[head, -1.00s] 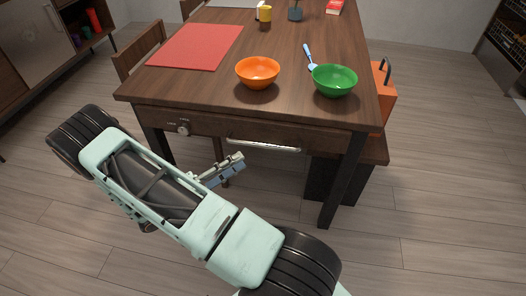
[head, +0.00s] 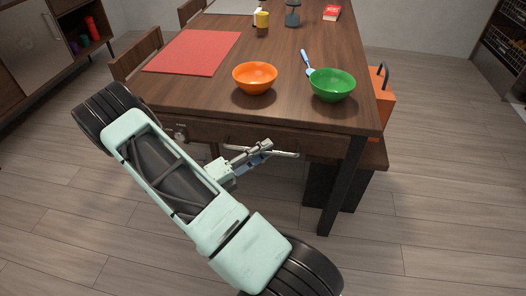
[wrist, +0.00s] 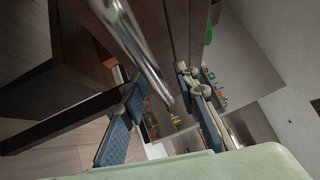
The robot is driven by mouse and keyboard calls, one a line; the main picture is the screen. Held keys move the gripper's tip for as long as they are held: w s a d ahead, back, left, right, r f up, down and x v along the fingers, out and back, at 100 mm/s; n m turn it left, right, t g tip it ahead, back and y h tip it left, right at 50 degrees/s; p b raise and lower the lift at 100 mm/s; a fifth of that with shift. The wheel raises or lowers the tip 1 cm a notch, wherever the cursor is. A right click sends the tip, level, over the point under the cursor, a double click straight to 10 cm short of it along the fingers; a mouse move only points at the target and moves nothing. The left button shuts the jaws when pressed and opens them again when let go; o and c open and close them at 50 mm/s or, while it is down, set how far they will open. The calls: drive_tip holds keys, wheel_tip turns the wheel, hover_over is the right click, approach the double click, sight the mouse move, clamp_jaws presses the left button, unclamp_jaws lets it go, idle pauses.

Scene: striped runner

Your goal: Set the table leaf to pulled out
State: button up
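The wooden table (head: 300,110) has a front panel (head: 212,131) under its near edge, which I take to be the leaf's front. It looks flush under the tabletop. A silver bar handle (head: 285,153) runs across this panel. In the wrist view, the handle (wrist: 135,40) runs in between the two blue-padded fingers of my gripper (wrist: 162,118). The fingers are wide apart, with gaps beside the bar. The panel's left part is partly hidden by my arm.
An orange bowl (head: 255,78) and a green bowl (head: 332,85) stand near the table's front edge, with a blue-handled utensil (head: 306,61) behind. A red mat (head: 195,52) lies left. A bench (head: 372,152) stands at the right.

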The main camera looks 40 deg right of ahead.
clamp_jaws()
